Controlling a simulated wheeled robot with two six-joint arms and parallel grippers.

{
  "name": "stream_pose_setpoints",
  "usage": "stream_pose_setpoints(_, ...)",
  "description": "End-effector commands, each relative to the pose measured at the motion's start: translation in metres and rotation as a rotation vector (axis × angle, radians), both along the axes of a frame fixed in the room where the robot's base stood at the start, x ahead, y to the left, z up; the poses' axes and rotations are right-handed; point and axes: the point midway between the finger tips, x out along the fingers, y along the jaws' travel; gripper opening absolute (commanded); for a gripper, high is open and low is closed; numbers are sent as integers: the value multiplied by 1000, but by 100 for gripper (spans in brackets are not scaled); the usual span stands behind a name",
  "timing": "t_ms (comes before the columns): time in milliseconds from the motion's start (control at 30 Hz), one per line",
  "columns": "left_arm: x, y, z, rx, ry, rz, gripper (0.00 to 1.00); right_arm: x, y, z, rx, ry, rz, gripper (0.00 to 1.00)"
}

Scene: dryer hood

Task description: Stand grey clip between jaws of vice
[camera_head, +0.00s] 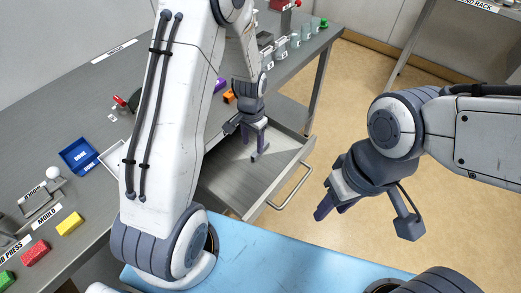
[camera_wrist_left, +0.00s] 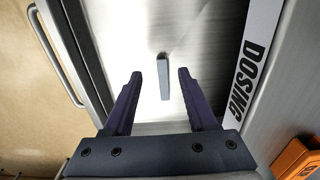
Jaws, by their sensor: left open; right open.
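The grey clip (camera_wrist_left: 163,78) is a small slim bar inside the open metal drawer (camera_head: 232,186). In the left wrist view it lies between the two purple fingers of my left gripper (camera_wrist_left: 158,88), with a gap on each side. That gripper (camera_head: 252,142) is open and points down into the drawer in the head view. I cannot make out the clip clearly in the head view. My right gripper (camera_head: 333,200) is open and empty, over the floor at the right. I cannot identify the vice in either view.
The drawer handle (camera_head: 289,187) faces the floor. An orange block (camera_head: 229,96) sits on the bench near the drawer; several glass jars stand at its far end. A blue DONE bin (camera_head: 80,156) and yellow block (camera_head: 69,223) are at the left. The floor at right is clear.

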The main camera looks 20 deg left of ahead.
Motion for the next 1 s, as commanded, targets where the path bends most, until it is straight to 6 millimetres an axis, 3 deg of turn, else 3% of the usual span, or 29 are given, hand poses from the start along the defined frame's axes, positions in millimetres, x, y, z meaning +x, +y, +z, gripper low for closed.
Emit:
stream_pose_setpoints(267,1,0,-25,0,2,0,57,0,0,0,0,0,0,45)
stream_pose_setpoints(500,5,1,-60,0,2,0,57,0,0,0,0,0,0,45)
stream_pose_setpoints(833,5,1,-66,0,0,0,57,0,0,0,0,0,0,45)
stream_pose_setpoints(900,5,1,-66,0,0,0,31,0,0,0,0,0,0,45)
stream_pose_setpoints(1000,5,1,-66,0,0,0,0,0,0,0,0,0,0,45)
